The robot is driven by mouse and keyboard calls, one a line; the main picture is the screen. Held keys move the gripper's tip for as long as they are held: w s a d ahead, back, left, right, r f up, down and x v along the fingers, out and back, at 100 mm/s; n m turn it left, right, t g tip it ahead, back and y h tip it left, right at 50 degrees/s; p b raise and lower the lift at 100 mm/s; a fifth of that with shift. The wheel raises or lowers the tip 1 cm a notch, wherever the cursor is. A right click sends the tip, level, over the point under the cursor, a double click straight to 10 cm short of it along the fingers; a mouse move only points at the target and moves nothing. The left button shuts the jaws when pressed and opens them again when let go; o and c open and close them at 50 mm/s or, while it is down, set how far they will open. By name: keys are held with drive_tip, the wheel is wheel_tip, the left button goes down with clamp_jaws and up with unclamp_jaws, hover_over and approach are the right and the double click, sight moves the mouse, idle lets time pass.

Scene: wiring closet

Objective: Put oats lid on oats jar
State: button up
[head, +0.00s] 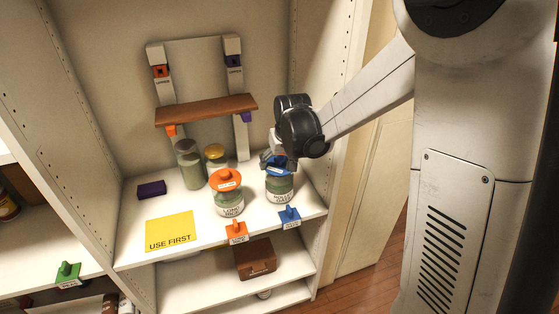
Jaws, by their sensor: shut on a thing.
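The oats jar (280,189), a glass jar with a white label, stands upright on the shelf at the right. The blue oats lid (283,169) is at the mouth of this jar. I cannot tell whether it is seated or just above the rim. My gripper (275,162) reaches down from the upper right and is shut on the blue lid. The fingers and arm hide part of the lid's top.
A jar with an orange lid (226,180) stands close to the left. Two more jars, one with a yellow lid (215,151), stand behind. A brown wall shelf (206,110) hangs above. A yellow USE FIRST mat (169,231) lies at front left. Orange (237,232) and blue (289,216) tags mark the shelf edge.

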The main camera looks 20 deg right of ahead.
sight(280, 159)
drive_tip(key=shift+f+b, duration=0.3)
drive_tip(key=shift+f, duration=0.1)
drive_tip(key=o, duration=0.8)
drive_tip(key=shift+o, duration=0.2)
drive_tip(key=o, duration=0.5)
drive_tip(key=shift+p+v, duration=2.25)
drive_tip(key=shift+v, duration=1.4)
drive_tip(key=shift+s+r, duration=0.1)
drive_tip(key=shift+r, duration=0.3)
